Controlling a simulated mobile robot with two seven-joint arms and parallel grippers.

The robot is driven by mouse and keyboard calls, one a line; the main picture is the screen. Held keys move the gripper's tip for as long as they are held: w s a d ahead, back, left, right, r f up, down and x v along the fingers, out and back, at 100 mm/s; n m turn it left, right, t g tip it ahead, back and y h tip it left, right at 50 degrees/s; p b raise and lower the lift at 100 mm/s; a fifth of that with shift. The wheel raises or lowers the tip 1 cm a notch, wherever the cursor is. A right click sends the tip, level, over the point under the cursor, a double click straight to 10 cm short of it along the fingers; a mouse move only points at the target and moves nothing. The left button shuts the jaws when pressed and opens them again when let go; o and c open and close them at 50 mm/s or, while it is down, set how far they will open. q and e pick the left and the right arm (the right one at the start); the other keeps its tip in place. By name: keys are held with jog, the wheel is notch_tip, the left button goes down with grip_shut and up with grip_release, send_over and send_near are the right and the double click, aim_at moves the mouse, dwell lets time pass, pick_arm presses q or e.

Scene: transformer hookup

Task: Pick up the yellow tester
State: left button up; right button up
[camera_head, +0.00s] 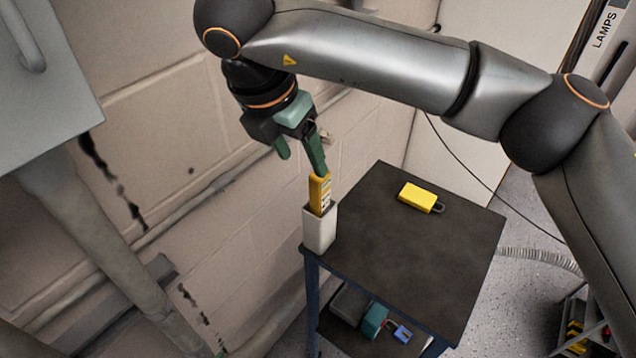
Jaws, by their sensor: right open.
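The yellow tester (319,192) is a slim upright stick with markings on its side. Its lower end is hidden inside a white holder (320,230) at the left corner of the cart top. My right gripper (300,155) hangs above the tester with its green fingers apart and nothing between them. One fingertip appears just above the tester's top end, in front or behind; I cannot tell whether they touch. My left gripper is out of view.
The dark cart top (410,260) is mostly clear. A yellow block with a dark loop (416,197) lies near its back. The lower shelf holds a green item (373,320) and a blue padlock-like item (402,333). A brick wall with pipes stands left of the cart.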

aim_at(315, 177)
jog(key=x, duration=0.4)
jog(key=p+x, duration=0.1)
jog(key=x, duration=0.1)
jog(key=shift+w+d+f, duration=0.1)
jog(key=shift+w+d, duration=0.25)
jog(key=shift+d, duration=0.1)
jog(key=p+x, duration=0.1)
jog(key=x, duration=0.3)
jog(key=shift+w+d+f+p, duration=0.2)
jog(key=shift+w+d+p, duration=0.1)
jog(key=shift+p, duration=0.1)
jog(key=shift+w+f, duration=0.15)
jog(key=shift+f, duration=0.3)
grip_shut()
